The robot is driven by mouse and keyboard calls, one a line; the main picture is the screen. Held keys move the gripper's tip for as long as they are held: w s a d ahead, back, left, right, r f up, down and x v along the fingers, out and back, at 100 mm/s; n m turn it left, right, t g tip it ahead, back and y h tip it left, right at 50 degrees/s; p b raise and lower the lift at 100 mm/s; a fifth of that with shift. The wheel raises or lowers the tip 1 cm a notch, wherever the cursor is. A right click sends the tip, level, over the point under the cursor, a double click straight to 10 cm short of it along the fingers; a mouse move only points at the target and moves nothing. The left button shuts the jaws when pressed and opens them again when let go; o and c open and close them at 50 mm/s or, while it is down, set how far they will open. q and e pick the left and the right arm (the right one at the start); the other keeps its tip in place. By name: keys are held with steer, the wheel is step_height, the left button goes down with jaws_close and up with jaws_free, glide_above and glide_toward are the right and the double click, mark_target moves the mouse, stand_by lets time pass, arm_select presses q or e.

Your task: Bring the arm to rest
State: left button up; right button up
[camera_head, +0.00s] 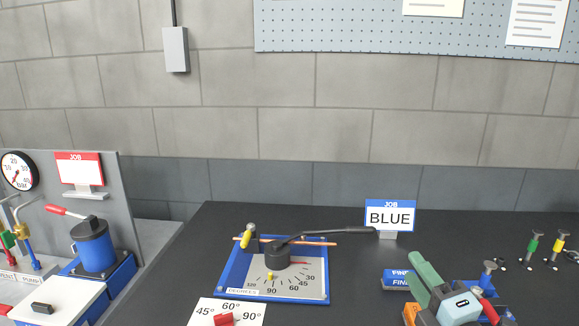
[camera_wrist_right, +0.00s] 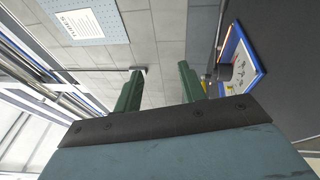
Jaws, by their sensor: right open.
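My right gripper (camera_head: 425,272) is at the lower right in the head view, above the dark bench top. In the right wrist view its two green fingers (camera_wrist_right: 160,82) stand apart with nothing between them. My left gripper shows in neither view. A tube bender (camera_head: 275,270) on a blue base, with an angle dial and a long dark lever (camera_head: 325,233), sits left of my right gripper. The lever reaches right, its end near the BLUE job sign (camera_head: 390,216). The bender also shows at the right of the wrist view (camera_wrist_right: 243,62).
A copper-coloured rod (camera_head: 318,243) lies across the bender. An angle card (camera_head: 245,313) with a red piece is in front. Blue FINE boxes (camera_head: 396,280) and red-handled tools are close by my right gripper. A pump station (camera_head: 93,245) stands left; green and yellow-topped items (camera_head: 533,245) stand right.

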steer(key=s+d+f+m+g+h, duration=0.2)
steer(key=s+f+m+g+h, duration=0.25)
steer(key=f+m, duration=0.5)
steer(key=s+a+f+m+g, duration=0.2)
steer(key=s+f+m+g, duration=0.95)
steer(key=s+f, duration=0.7)
steer(key=s+d+f+n+g+b, duration=0.1)
steer(key=s+f+b, duration=0.15)
steer(key=f, duration=1.05)
steer(key=s+d+f+b, duration=0.1)
steer(key=f+b, duration=0.2)
steer(key=f, duration=1)
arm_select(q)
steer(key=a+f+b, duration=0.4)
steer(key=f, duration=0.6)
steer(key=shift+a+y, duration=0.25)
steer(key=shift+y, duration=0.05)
arm_select(e)
steer(key=s+d+f, duration=0.2)
steer(key=s+f, duration=0.6)
steer(key=f, duration=0.2)
steer(key=s+d+f+g, duration=0.1)
steer(key=s+d+f, duration=0.2)
steer(key=s+f, duration=0.5)
step_height(320, 180, down, 2)
steer(key=shift+s+n, duration=0.25)
steer(key=shift+n, duration=0.05)
